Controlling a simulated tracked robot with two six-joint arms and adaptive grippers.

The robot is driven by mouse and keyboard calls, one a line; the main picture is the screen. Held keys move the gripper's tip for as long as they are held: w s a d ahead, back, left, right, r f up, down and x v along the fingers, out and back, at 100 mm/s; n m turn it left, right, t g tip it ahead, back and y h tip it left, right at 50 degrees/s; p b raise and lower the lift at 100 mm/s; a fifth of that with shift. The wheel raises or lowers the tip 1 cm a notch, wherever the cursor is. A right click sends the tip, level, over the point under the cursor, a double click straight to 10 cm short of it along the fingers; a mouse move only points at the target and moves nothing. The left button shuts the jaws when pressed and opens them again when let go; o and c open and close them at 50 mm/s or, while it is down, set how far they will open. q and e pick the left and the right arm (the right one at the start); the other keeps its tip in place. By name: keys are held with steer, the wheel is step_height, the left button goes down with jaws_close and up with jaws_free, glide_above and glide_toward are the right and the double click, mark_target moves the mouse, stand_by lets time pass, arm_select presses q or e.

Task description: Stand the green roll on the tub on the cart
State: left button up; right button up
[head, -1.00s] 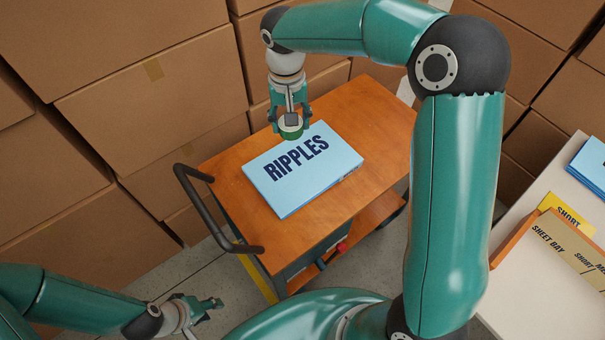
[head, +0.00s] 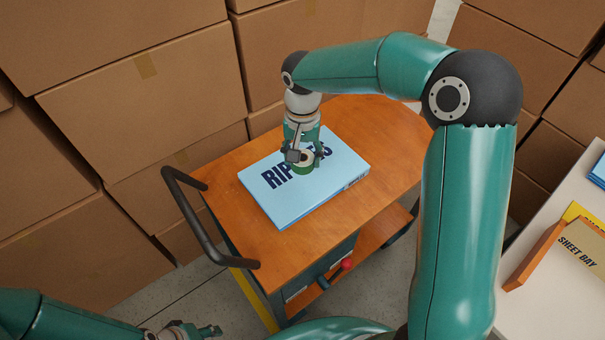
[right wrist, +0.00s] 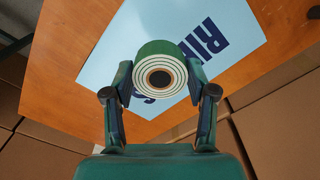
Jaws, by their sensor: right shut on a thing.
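The green roll (right wrist: 160,48) is between the fingers of my right gripper (right wrist: 160,77), which is shut on it. The wrist view shows its ringed end and dark core. In the head view, my right gripper (head: 304,157) holds the roll (head: 303,169) over the light blue box marked RIPPLES (head: 290,205), hiding part of the lettering. I cannot tell if the roll touches the box. The box lies flat on the wooden cart top (head: 240,165); no other tub is clear on top. My left gripper (head: 210,331) is low at the bottom edge, its opening unclear.
The cart has a black handle (head: 190,215) on its left and a lower shelf (head: 375,240). Brown cartons (head: 140,90) are stacked behind and left. A white table with a sheet bay tray (head: 530,255) stands at right. The cart top around the box is clear.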

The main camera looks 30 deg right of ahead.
mark_target(302, 183)
steer(key=shift+f, duration=3.35)
steer(key=shift+f, duration=0.1)
steer(key=o, duration=0.9)
steer(key=shift+o, duration=0.2)
step_height(302, 183, up, 12)
steer(key=shift+r, duration=0.15)
